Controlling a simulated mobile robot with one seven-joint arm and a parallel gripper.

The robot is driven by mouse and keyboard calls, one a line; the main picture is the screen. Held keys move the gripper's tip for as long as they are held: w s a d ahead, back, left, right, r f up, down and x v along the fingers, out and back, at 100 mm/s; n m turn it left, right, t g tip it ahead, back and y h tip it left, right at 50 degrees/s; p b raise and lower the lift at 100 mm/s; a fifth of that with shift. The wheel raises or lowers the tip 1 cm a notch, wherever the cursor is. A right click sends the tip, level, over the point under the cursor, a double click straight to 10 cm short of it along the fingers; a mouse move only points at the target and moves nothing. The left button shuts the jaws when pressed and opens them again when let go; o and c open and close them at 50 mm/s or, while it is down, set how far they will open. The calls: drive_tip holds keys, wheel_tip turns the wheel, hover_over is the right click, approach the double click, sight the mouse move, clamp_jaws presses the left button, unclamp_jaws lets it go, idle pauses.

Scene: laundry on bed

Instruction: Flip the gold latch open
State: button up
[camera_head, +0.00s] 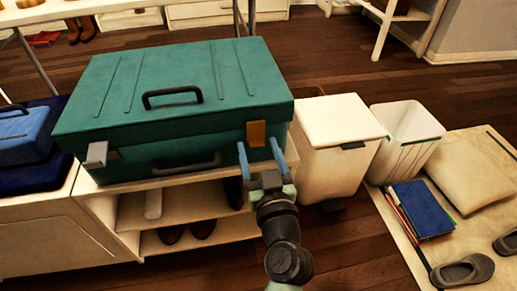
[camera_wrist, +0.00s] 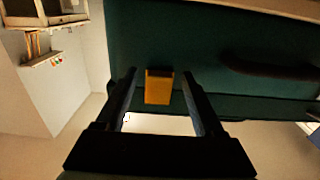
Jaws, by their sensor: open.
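A teal case (camera_head: 175,90) lies on a low cream shelf unit. The gold latch (camera_head: 256,133) is a small plate at the right end of its front face, just under the lid edge. My gripper (camera_head: 259,146) is in front of the latch with its two blue fingers spread, one to either side below it. In the wrist view the gold latch (camera_wrist: 158,87) shows between the open fingers (camera_wrist: 159,75), with a gap on both sides. I cannot tell how far the fingertips are from the case front. A silver latch (camera_head: 97,154) stands out at the case's left end.
The shelf unit (camera_head: 128,213) holds shoes below the case. A white lidded bin (camera_head: 337,130) stands close on the right, with an open white basket (camera_head: 404,140) beyond it. A blue case (camera_head: 22,137) is at the left.

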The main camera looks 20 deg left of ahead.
drive_tip(key=shift+w+a, duration=0.2)
clamp_jaws()
idle(0.3)
drive_tip(key=shift+r+p, duration=0.15)
drive_tip(key=shift+p, duration=0.3)
